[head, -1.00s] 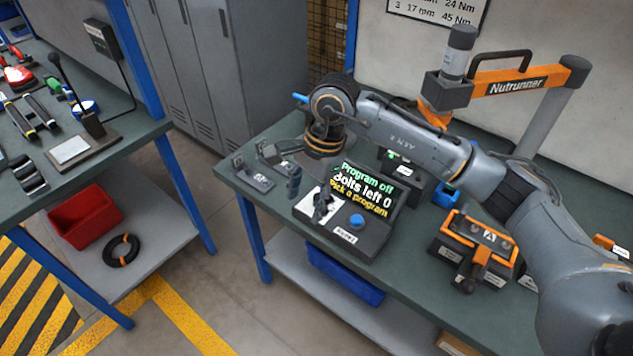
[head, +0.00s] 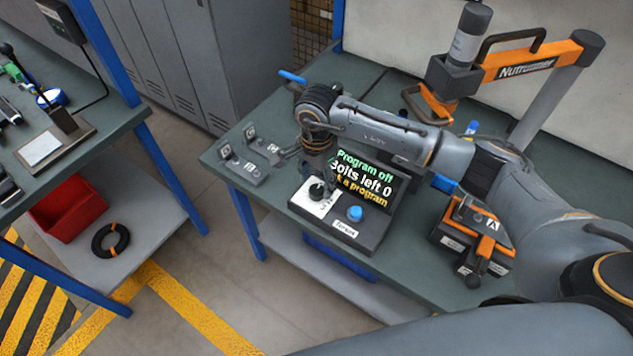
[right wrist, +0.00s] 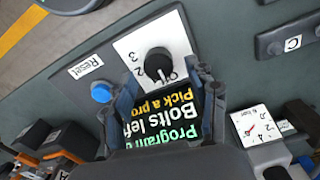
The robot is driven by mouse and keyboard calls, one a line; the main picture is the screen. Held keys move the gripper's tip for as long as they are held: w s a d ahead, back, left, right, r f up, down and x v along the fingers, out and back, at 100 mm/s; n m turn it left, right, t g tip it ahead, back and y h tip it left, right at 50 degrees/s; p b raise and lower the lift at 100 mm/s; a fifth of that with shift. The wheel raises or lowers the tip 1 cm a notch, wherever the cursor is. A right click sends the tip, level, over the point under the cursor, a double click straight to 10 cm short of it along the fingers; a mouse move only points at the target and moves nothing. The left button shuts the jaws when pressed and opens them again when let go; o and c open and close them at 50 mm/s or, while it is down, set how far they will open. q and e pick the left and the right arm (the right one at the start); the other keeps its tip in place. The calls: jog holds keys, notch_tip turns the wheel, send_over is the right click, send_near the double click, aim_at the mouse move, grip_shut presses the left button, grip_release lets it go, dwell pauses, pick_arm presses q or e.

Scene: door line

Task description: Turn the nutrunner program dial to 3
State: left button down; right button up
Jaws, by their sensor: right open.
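The program dial (head: 316,193) is a black knob on a white plate on the dark nutrunner control box (head: 367,237). In the right wrist view the dial (right wrist: 158,61) shows with the marks 2, 3 and Off around it, its white pointer line toward Off. The screen (head: 362,180) reads Program off, Bolts left 0, and a partly covered line about picking a program. My right gripper (head: 322,181) is just above the dial, pointing down. In the right wrist view its fingers (right wrist: 161,74) are apart, with the dial between or just beyond their tips; contact cannot be told. My left gripper is out of view.
A blue Reset button (head: 354,213) sits close beside the dial. An orange and black fixture marked A (head: 474,235) stands to the right. Small grey holders (head: 246,163) stand on the left end of the bench. The orange nutrunner arm (head: 525,66) hangs behind.

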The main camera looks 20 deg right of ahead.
aim_at(317, 193)
jog(key=shift+s+f, duration=0.2)
jog(key=shift+f, duration=0.65)
jog(key=shift+w+f, duration=0.15)
jog(key=shift+f, duration=0.3)
jog(key=c, duration=1.1)
jog(key=shift+c, duration=0.2)
